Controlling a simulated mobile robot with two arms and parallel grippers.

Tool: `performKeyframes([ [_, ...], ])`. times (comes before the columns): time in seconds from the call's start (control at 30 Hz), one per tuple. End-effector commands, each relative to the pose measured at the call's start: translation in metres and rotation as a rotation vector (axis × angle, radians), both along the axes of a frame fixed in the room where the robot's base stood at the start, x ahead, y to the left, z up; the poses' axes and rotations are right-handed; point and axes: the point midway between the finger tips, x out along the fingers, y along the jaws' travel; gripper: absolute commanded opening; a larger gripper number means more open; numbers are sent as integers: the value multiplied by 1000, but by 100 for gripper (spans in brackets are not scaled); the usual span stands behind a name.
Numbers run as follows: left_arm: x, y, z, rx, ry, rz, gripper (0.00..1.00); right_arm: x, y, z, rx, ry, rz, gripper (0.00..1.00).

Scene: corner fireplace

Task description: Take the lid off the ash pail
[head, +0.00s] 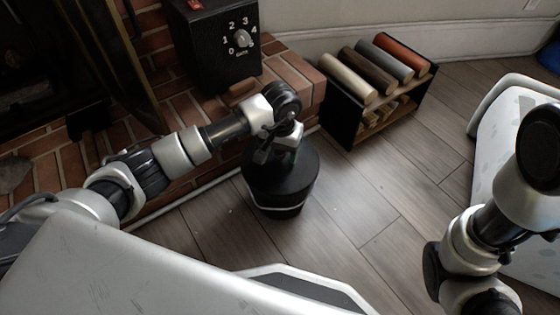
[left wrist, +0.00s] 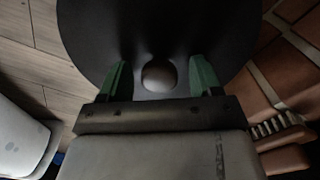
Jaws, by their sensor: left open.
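The black ash pail (head: 280,200) stands on the wood floor beside the brick hearth, with a pale band around its side. Its dark round lid (head: 300,168) is on top; it also fills the upper part of the left wrist view (left wrist: 158,28). A round knob (left wrist: 158,76) sits at the lid's middle. My left gripper (head: 266,156) is over the lid, pointing down. In the left wrist view its green fingers (left wrist: 158,80) are apart, one on each side of the knob, with visible gaps. Whether the fingertips touch the lid is unclear. My right gripper is not visible.
A black control box (head: 215,50) with a numbered dial stands on the brick hearth (head: 290,75). A rack of several coloured rolls (head: 375,75) stands behind the pail. A brush (left wrist: 275,130) lies on the bricks. Floor right of the pail is clear.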

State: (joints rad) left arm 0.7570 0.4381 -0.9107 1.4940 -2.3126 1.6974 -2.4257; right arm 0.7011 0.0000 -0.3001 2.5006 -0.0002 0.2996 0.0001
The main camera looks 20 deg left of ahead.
Motion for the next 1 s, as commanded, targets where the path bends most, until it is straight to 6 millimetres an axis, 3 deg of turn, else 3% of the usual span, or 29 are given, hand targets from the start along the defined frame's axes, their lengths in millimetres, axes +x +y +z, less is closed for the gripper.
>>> performKeyframes([
  [0.13, 0, 0, 1, 0, 0, 0, 61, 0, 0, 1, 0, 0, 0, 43],
  [0.5, 0, 0, 1, 0, 0, 0, 7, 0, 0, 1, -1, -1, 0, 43],
  [0.77, 0, 0, 3, 0, -1, 0, 7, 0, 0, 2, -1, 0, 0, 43],
  [1.0, 1, 0, 23, 1, -2, 0, 7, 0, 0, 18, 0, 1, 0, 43],
])
